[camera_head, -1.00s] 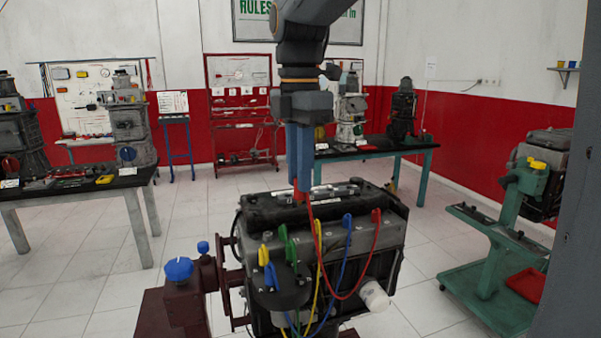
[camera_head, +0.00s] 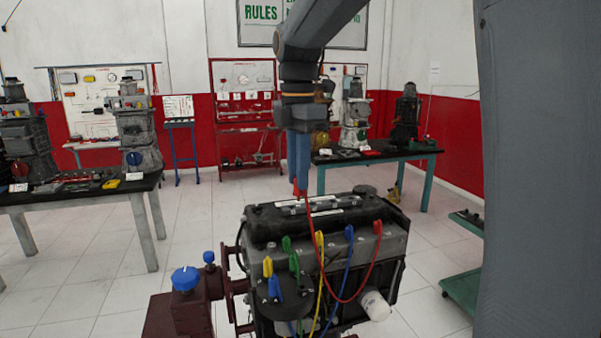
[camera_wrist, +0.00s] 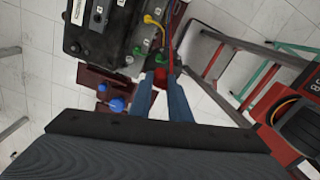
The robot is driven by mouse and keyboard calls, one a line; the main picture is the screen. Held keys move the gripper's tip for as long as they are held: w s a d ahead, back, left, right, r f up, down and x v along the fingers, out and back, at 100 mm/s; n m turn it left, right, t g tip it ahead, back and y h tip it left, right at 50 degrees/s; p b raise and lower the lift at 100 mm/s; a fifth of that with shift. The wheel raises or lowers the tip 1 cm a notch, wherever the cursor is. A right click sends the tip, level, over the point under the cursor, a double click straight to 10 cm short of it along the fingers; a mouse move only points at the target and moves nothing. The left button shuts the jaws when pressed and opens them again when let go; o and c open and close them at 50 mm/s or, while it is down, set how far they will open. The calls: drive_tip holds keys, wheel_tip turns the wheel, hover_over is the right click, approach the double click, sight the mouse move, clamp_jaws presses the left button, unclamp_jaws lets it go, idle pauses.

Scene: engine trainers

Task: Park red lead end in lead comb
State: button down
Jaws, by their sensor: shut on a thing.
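My gripper (camera_head: 299,180) points down above the back edge of the engine's top and is shut on the red lead end (camera_head: 300,192). In the wrist view the red lead end (camera_wrist: 160,78) sits between my fingers (camera_wrist: 161,73). The red lead (camera_head: 323,278) hangs in a loop from it to a red boot (camera_head: 377,227) on the engine's near side. A green boot (camera_head: 286,243), a yellow boot (camera_head: 319,239) and a blue boot (camera_head: 349,232) stand beside that one in a row. I cannot make out the lead comb for certain.
The engine (camera_head: 384,252) is on a dark red stand (camera_head: 185,308) with a blue knob (camera_head: 185,278). A black distributor-like cap (camera_head: 283,293) carries yellow, blue and green lead ends. Work tables (camera_head: 65,192) stand behind to the left and right (camera_head: 430,150).

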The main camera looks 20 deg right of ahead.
drive_tip(key=w+d+p, duration=0.2)
drive_tip(key=w+d, duration=0.1)
drive_tip(key=w, duration=1.4)
drive_tip(key=shift+w, duration=0.3)
drive_tip(key=shift+d, duration=0.1)
idle(0.3)
drive_tip(key=shift+f+b, duration=0.7)
drive_tip(key=shift+f, duration=1.55)
drive_tip(key=shift+f, duration=0.25)
drive_tip(key=shift+f+b, duration=0.75)
drive_tip(key=shift+f, duration=1.75)
drive_tip(key=shift+f+p, duration=0.35)
drive_tip(key=shift+f, duration=0.35)
